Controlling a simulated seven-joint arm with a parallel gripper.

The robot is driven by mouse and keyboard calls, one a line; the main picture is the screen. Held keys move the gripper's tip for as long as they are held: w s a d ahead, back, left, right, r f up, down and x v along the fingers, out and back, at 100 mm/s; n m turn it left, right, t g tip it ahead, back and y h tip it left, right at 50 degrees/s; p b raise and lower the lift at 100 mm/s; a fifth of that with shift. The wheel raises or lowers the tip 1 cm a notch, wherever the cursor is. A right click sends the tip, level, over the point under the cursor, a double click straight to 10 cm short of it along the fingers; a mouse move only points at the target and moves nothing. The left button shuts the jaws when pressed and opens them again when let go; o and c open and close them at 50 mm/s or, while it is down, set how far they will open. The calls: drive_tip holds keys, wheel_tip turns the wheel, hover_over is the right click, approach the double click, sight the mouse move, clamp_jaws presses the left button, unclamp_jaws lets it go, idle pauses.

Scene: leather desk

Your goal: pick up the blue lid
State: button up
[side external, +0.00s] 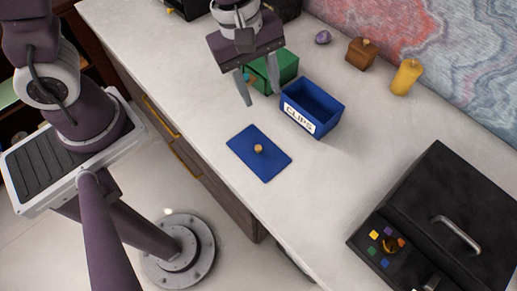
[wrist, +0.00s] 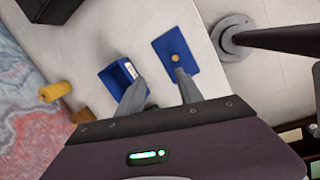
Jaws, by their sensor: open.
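The blue lid (side external: 260,158) lies flat on the pale desk, with a small round tan knob (side external: 258,148) at its middle. The lid also shows in the wrist view (wrist: 185,62), just beyond the fingertips. The open blue box (side external: 318,103) labelled CLIPS stands beside the lid, towards the wall; it also shows in the wrist view (wrist: 112,84). My gripper (side external: 262,98) is open and empty, above the desk in front of the green box and short of the lid. In the wrist view, my fingers (wrist: 158,88) are spread apart.
A green box (side external: 280,70) stands behind my gripper. A yellow bottle-like object (side external: 405,78), a brown block (side external: 360,52) and a purple lump (side external: 322,38) stand near the wall. A black case (side external: 445,225) with a handle and coloured buttons is at right. The desk's front edge runs close to the lid.

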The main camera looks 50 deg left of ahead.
sight(258, 147)
drive_tip(key=f+n, duration=0.2)
drive_tip(key=f, duration=0.2)
drive_tip(key=f+n+g+y, duration=0.1)
drive_tip(key=f+n, duration=0.1)
drive_tip(key=f, duration=0.3)
drive_tip(key=f+n+y, duration=0.1)
drive_tip(key=f+n, duration=0.1)
drive_tip(key=f, duration=0.2)
drive_tip(key=shift+s+d+f+n, duration=0.1)
drive_tip(key=shift+s+f+n, duration=0.15)
drive_tip(key=shift+s+n, duration=0.1)
wheel_tip(258, 147, down, 7)
drive_tip(key=shift+r, duration=0.2)
clamp_jaws()
